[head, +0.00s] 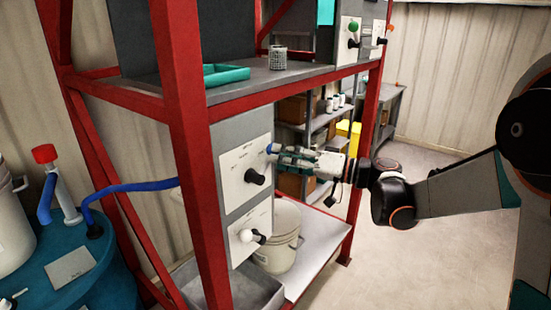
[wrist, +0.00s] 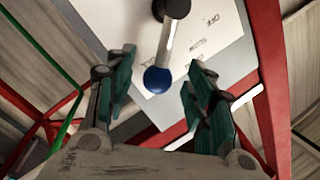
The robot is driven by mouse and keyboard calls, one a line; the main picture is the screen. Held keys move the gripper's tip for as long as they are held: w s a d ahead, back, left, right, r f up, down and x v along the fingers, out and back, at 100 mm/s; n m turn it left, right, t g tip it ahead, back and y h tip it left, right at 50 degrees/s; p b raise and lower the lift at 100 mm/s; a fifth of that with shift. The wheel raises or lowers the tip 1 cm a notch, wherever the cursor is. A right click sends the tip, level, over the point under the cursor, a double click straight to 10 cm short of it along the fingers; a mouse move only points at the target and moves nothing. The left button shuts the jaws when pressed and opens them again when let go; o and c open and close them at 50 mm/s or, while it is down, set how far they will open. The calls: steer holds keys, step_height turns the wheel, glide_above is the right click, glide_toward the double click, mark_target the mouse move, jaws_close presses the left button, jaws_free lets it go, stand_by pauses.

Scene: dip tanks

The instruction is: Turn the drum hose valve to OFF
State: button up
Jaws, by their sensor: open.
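The drum hose valve has a black hub (head: 255,177) on a white plate (head: 233,181) on the grey panel. Its pale lever ends in a blue ball (wrist: 157,80). In the head view the blue ball (head: 271,148) is up and right of the hub, at my fingertips. In the wrist view the lever runs from the black hub (wrist: 172,8) to the ball, and an OFF mark (wrist: 212,19) is printed to its right. My gripper (head: 279,156) is open, its teal fingers either side of the ball with gaps showing in the wrist view (wrist: 160,72). Contact is not visible.
Red rack posts (head: 190,130) flank the panel. A teal drum (head: 95,285) with a blue hose (head: 140,186) is at left. A white bucket (head: 284,240) stands on the lower shelf. Floor at right is clear.

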mark_target(265, 163)
steer(key=shift+x, duration=1.35)
steer(key=shift+c, duration=0.3)
jaws_close()
